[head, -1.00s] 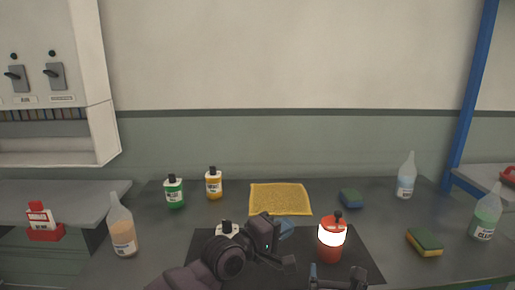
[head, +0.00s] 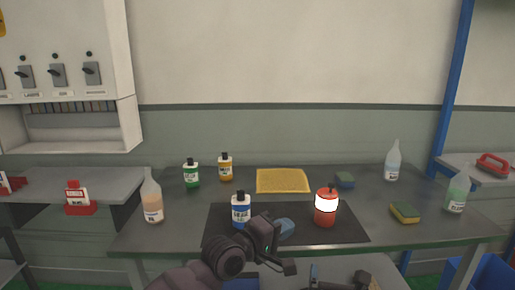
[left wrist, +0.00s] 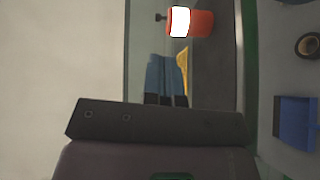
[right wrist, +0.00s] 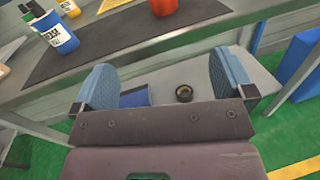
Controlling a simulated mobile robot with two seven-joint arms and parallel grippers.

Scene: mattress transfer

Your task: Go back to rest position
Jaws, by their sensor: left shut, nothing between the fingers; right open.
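My left gripper (head: 285,228) has blue fingers and is over the near part of the table in the head view. Its fingers are together and empty in the left wrist view (left wrist: 166,78). My right gripper shows only partly at the bottom edge of the head view. In the right wrist view (right wrist: 165,82) its blue fingers are wide apart with nothing held, in front of the table edge and above a lower shelf (right wrist: 215,92).
A yellow cloth (head: 283,181), sponges (head: 405,212) and several bottles stand around. Blue bins (head: 490,275) are at lower right.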

